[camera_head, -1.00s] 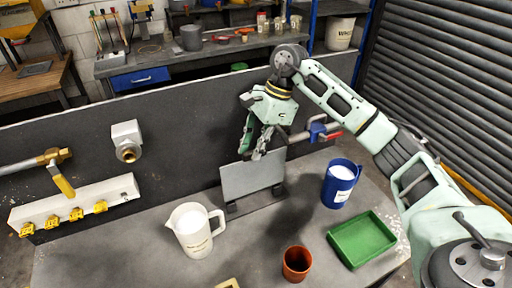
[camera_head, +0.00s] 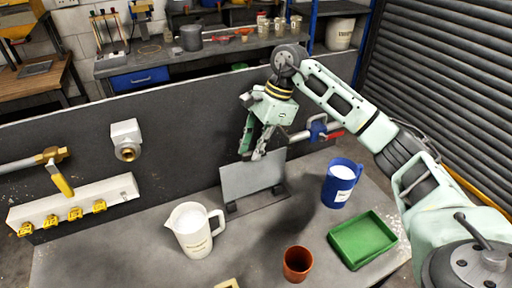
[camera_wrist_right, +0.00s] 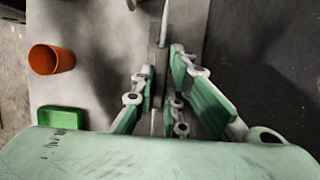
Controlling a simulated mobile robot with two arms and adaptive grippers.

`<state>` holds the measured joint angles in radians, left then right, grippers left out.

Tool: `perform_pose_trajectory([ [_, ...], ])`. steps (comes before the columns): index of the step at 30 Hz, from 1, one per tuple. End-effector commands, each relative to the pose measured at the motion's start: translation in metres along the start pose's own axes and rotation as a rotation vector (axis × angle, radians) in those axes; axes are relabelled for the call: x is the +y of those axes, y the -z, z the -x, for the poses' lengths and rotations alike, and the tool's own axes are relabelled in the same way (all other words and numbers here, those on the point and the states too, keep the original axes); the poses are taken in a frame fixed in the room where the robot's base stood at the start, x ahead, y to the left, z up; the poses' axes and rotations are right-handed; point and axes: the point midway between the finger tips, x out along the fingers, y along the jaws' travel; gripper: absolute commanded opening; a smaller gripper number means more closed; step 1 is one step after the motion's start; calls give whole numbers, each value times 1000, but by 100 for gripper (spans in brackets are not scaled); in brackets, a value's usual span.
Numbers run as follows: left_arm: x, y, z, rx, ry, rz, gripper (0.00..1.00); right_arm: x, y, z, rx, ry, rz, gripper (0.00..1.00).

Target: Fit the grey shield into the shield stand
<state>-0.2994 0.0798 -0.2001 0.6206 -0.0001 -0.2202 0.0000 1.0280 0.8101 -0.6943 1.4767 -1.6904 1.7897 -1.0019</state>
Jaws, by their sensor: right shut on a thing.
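The grey shield (camera_head: 253,180) is a thin flat plate standing upright at the dark shield stand (camera_head: 262,203) on the bench. Its lower edge is at the stand's two dark holders; how deep it sits in them I cannot tell. My right gripper (camera_head: 252,153) reaches down from above and is shut on the shield's upper edge. In the right wrist view the shield (camera_wrist_right: 163,22) shows edge-on as a thin pale strip, with the green-padded fingers of my right gripper (camera_wrist_right: 160,100) on both sides. My left gripper is not in view.
A white jug (camera_head: 193,232) stands left of the stand, a blue jug (camera_head: 340,184) right of it. An orange cup (camera_head: 297,263) and a green tray (camera_head: 363,240) are in front. A dark panel (camera_head: 190,140) with pipe fittings runs behind.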

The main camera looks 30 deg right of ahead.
Motion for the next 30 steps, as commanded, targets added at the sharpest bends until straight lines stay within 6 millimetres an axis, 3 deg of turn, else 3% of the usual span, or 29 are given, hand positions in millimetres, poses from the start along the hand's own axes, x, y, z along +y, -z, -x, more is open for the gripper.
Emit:
perform_pose_trajectory([
  [30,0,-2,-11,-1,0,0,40,0,4,-12,-1,1,1,0],
])
